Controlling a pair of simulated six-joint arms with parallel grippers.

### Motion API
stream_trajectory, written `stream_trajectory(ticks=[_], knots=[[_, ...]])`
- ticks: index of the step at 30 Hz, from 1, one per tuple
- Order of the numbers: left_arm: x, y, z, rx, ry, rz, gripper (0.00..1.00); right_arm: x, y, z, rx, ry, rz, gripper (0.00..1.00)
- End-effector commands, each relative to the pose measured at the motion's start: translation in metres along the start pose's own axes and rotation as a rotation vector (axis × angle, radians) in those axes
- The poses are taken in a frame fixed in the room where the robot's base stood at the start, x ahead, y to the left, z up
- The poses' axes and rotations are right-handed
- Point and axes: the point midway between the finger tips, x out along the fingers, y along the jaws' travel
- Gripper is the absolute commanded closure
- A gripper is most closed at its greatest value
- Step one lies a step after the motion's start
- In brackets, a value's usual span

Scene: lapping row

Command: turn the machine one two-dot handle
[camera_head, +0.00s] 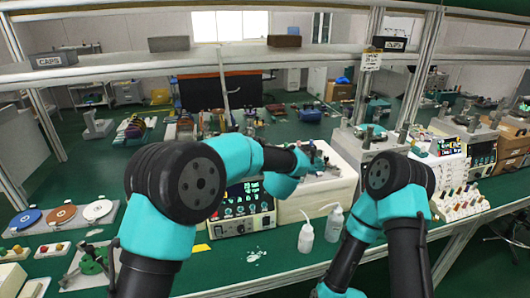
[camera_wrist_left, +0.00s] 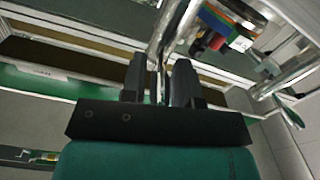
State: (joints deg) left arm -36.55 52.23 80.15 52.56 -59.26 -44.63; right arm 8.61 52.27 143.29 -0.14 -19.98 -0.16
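A pale machine (camera_head: 325,197) stands on the green bench in the middle of the head view, with a lit control panel (camera_head: 242,210) at its left. My left gripper (camera_head: 312,155) reaches over its top, where small metal parts crowd together. In the left wrist view my left gripper (camera_wrist_left: 158,85) has its two dark fingers apart. A shiny metal rod (camera_wrist_left: 172,30) runs down between them; I cannot tell whether they press on it. No dot marks are readable, so the two-dot handle cannot be singled out. My right gripper is out of view; its arm bends down at the lower right.
Two white bottles (camera_head: 306,236) (camera_head: 335,222) stand just in front of the machine. Blue, brown and white discs (camera_head: 62,214) lie at the left. A rack of coloured knobs (camera_head: 458,201) stands at the right. A shelf (camera_head: 130,66) crosses above the bench.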

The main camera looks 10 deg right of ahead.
Motion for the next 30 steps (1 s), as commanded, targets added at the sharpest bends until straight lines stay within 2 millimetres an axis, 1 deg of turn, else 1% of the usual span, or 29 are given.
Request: stream_trajectory(ticks=[1,6,8,9,22,30], knots=[[-0.0001,0.0000,0.0000,0.000,0.000,0.000,0.77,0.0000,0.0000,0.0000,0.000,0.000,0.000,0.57],[-0.0001,0.0000,-0.0001,0.000,0.000,0.000,0.93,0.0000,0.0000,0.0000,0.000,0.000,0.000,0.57],[-0.0001,-0.0001,-0.0001,0.000,0.000,0.000,0.99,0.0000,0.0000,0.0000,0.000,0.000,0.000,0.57],[-0.0001,0.0000,-0.0001,0.000,0.000,0.000,1.00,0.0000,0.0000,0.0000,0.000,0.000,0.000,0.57],[-0.0002,0.0007,0.0001,0.000,0.002,-0.011,1.00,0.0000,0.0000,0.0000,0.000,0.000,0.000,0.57],[0.0003,0.0055,0.0015,-0.002,0.020,-0.100,1.00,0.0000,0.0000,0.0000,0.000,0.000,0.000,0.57]])
